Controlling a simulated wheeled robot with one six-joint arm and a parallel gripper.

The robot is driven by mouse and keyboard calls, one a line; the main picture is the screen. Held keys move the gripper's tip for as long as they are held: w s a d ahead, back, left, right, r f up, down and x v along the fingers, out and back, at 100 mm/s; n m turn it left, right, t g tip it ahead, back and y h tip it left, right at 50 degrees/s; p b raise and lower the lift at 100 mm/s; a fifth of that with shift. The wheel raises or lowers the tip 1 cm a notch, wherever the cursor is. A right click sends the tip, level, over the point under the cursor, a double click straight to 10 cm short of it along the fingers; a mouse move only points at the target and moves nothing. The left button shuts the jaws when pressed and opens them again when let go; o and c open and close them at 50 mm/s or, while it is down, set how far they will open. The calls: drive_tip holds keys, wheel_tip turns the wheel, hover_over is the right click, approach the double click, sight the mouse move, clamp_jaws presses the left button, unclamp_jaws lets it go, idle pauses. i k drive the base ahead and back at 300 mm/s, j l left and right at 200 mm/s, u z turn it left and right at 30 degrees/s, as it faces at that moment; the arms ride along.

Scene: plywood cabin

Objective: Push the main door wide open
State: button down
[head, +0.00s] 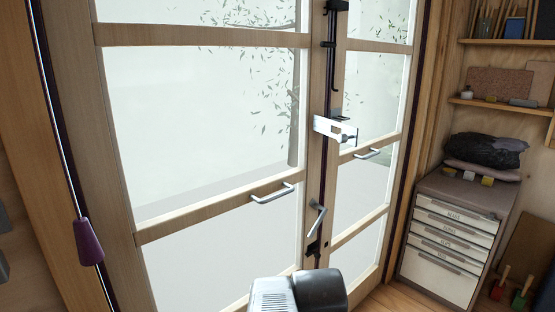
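The main door has two wood-framed leaves with frosted glass, a left leaf (210,219) and a right leaf (362,157). They meet at a dark vertical seam and look shut, though I cannot tell if there is a small gap. A grey lever handle (317,218) sits near the seam. A grey bar handle (272,194) is on the left leaf and another bar handle (367,154) on the right leaf. A black bolt (332,44) runs down near the top of the seam. A grey and black part of my arm shows at the bottom centre; my gripper's fingers are not visible.
A white bracket (331,128) juts out at the seam. A drawer cabinet (447,236) with a dark bag (485,150) on top stands right of the door, below shelves (505,104). A purple piece (88,242) hangs on a cord at left.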

sight(72, 39)
drive_tip(key=k+l+z, duration=0.1)
drive_tip(key=k, duration=0.25)
drive_tip(key=k+l+z, duration=0.1)
drive_tip(key=k, duration=0.2)
drive_tip(key=k+j, duration=0.2)
drive_tip(key=u, duration=0.05)
